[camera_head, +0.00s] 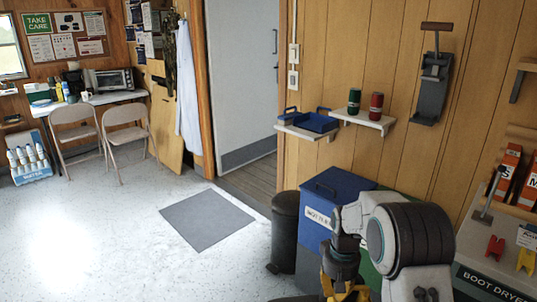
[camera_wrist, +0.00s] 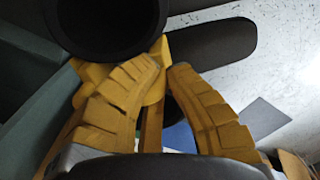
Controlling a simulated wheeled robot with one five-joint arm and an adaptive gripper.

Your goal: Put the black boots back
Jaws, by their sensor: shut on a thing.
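My gripper (camera_wrist: 166,68) has its two ridged yellow fingers close together in the wrist view, shut on a yellow piece that seems to belong to the black boots (camera_wrist: 108,28). A round black opening like a boot top shows above the left finger, and a long dark rounded shape lies beyond the fingertips. The boots are cut off by the picture's edge, so their full shape is hidden. In the head view my gripper (camera_head: 344,291) is at the bottom edge, and what it holds is mostly out of frame.
A boot dryer (camera_head: 490,284) with red and yellow pieces on top stands at the lower right. A blue bin (camera_head: 336,188) and a black bin (camera_head: 284,228) stand by the wall. A grey mat (camera_head: 207,221) lies on open floor. Folding chairs (camera_head: 125,115) stand at the back left.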

